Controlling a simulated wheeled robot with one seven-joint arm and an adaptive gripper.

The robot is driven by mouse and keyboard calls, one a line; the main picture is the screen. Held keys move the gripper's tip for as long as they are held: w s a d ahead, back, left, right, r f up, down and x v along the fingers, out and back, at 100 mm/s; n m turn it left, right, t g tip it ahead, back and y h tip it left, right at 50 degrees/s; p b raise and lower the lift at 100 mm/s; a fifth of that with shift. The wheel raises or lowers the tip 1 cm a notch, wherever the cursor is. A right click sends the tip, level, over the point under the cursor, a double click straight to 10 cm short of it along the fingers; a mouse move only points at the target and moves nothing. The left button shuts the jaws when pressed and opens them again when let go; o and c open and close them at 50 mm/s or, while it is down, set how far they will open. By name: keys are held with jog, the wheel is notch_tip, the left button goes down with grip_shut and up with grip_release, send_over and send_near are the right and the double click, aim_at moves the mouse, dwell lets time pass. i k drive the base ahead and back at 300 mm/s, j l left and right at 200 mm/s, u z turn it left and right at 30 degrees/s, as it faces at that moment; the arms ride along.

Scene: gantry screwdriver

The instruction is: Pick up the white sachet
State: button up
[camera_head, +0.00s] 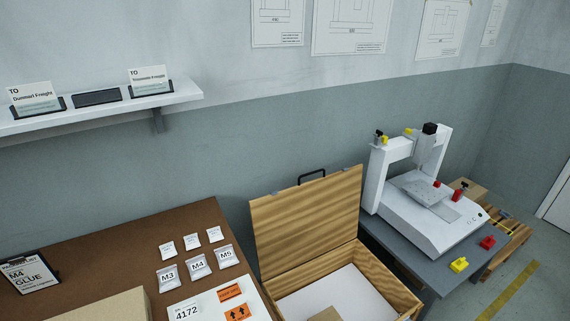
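Several white sachets lie in two rows on the brown table. The front row has larger sachets with printed labels: the M3 sachet (168,278), the M4 sachet (198,266) and the M5 sachet (226,255). Behind them lie three smaller white sachets: a left one (167,248), a middle one (191,242) and a right one (215,234). Any print on the small ones is too small to read. My gripper is not in view, and nothing is seen touching the sachets.
An open wooden box (275,292) with a raised lid (305,218) stands right of the table (100,265). A white labelled sheet (203,309), a cardboard box (105,308) and a clipboard (32,274) are nearby. A white gantry machine (425,215) stands further right.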

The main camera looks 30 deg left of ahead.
aim_at(167, 251)
jog(key=i+l+u, duration=0.1)
jog(key=u, duration=0.65)
jog(key=k+j+u, duration=0.1)
jog(key=j+u, duration=0.2)
jog(key=u, duration=0.2)
jog(key=k+j+u, duration=0.1)
jog(key=j+u, duration=0.2)
jog(key=u, duration=0.15)
jog(key=i+l+u, duration=0.25)
jog(key=i+l, duration=0.2)
jog(key=l, duration=0.25)
